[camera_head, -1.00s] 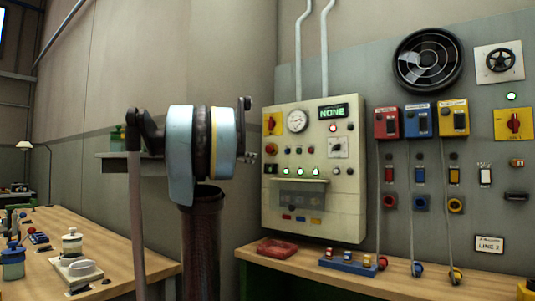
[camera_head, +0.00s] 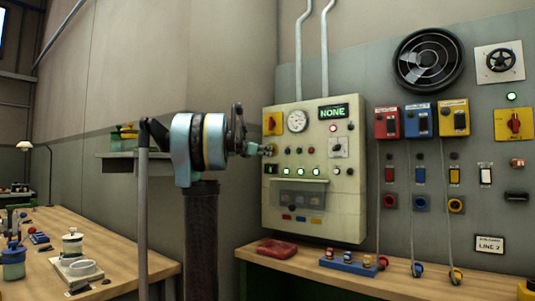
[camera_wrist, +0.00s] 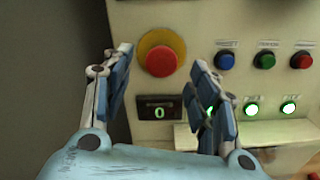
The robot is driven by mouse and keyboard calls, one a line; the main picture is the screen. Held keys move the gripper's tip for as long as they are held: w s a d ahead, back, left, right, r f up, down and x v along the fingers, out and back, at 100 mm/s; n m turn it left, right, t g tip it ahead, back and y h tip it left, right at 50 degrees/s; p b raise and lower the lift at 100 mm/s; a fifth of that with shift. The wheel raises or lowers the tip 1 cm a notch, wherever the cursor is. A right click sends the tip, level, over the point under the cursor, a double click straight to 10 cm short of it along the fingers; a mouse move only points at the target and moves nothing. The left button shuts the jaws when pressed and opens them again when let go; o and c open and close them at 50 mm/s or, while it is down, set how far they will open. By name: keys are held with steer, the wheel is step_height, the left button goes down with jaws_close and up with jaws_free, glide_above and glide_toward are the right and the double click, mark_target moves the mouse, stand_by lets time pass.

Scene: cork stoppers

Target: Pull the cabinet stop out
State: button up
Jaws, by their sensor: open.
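The cabinet stop (camera_wrist: 161,60) is a round red button on a yellow-orange collar, on the cream cabinet's front. In the wrist view it lies upper centre, between the two blue fingers. My gripper (camera_wrist: 162,68) is open and empty, one finger on each side of the stop. The fingers look apart from it, though the remaining depth is hard to judge. In the head view my gripper (camera_head: 262,150) is at the cabinet's left edge, by the stop, which it partly covers.
The cream cabinet (camera_head: 315,225) hangs above a wooden bench (camera_head: 300,263). Below the stop is a small display reading 0 (camera_wrist: 159,113). Blue, green and red buttons (camera_wrist: 264,60) sit to its right. A shelf (camera_head: 118,155) is behind my arm.

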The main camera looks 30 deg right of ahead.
steer(key=x, duration=0.5)
steer(key=shift+w+d, duration=0.15)
steer(key=shift+d, duration=0.15)
jaws_close()
